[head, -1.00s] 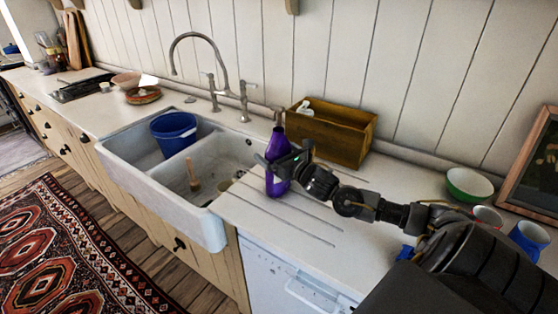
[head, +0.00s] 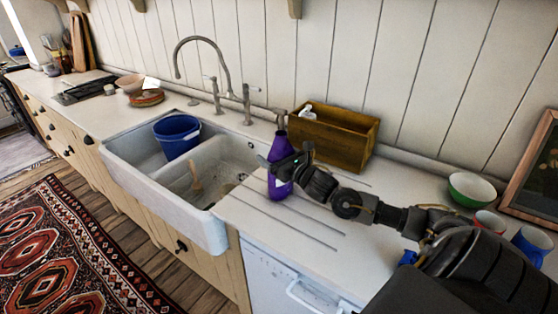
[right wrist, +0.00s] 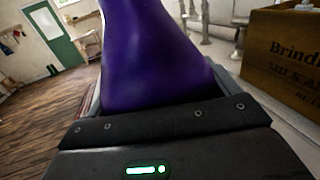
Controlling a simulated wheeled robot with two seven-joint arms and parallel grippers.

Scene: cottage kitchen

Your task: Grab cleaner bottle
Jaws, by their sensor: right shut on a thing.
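My right gripper (head: 282,168) reaches in from the right and is shut on the bottle's body. In the right wrist view the purple bottle (right wrist: 155,60) fills the middle, between the jaws. My left gripper is not in view.
A wooden box (head: 338,138) stands close behind the bottle. The white sink (head: 215,225) with a blue bucket (head: 177,136) lies to the left. A green bowl (head: 472,188), a red cup (head: 489,221) and a blue mug (head: 533,243) stand at the right. The grooved counter in front is clear.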

